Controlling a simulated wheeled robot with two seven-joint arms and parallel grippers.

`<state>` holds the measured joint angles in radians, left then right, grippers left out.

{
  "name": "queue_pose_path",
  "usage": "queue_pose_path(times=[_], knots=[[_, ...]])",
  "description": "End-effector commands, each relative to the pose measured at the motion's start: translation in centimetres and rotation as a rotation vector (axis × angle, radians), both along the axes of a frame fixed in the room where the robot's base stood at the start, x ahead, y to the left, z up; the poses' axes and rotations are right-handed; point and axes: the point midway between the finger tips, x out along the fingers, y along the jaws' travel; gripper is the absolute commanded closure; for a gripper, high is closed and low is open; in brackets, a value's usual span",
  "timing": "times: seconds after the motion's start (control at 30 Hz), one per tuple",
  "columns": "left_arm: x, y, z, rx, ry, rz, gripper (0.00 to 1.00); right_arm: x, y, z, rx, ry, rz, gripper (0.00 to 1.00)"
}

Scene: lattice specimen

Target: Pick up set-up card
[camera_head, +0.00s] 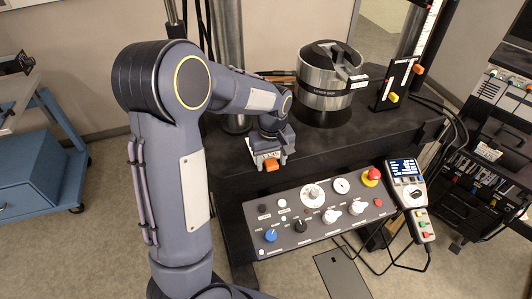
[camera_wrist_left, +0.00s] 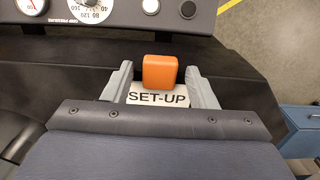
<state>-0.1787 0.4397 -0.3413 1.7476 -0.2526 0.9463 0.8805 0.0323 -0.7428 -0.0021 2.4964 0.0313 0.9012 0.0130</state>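The set-up card (camera_wrist_left: 158,97) is a white plate lettered SET-UP with an orange block (camera_wrist_left: 160,72) as its grip. In the wrist view it lies between the two grey fingers of my left gripper (camera_wrist_left: 160,67). The fingers stand on either side of the orange block, with a narrow gap showing on each side, so the gripper looks open. In the head view, my left gripper (camera_head: 268,156) is at the bench's front edge, above the control panel, with the orange block (camera_head: 271,165) showing at its tip. The gripper hides most of the card there. My right gripper is not in view.
A control panel (camera_head: 300,240) with knobs and a red button (camera_head: 374,174) slopes below the bench's front edge. A metal cylinder (camera_head: 325,100) stands on the dark bench (camera_head: 370,135), with a card holder (camera_head: 398,82) to its right. A handheld unit (camera_head: 405,185) hangs at right.

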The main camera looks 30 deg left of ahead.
Motion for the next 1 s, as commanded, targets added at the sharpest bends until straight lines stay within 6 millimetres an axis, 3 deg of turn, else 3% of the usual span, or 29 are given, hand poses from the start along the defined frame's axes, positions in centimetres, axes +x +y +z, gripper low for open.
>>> queue_pose_path(times=[0.03,0.3,0.67,0.87,1.0], knots=[[0.0,0.0,0.0,0.000,0.000,0.000,0.55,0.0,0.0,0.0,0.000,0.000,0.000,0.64],[0.0,0.0,0.0,0.000,0.000,0.000,0.90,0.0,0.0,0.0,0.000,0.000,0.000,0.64],[0.1,0.0,0.6,0.000,-0.003,0.000,0.90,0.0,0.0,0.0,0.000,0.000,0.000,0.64],[0.1,0.0,3.2,-0.001,-0.007,0.000,0.90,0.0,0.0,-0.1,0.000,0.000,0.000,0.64],[-0.9,-2.1,5.8,-0.002,-0.009,-0.007,0.90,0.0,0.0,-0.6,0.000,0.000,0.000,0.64]])
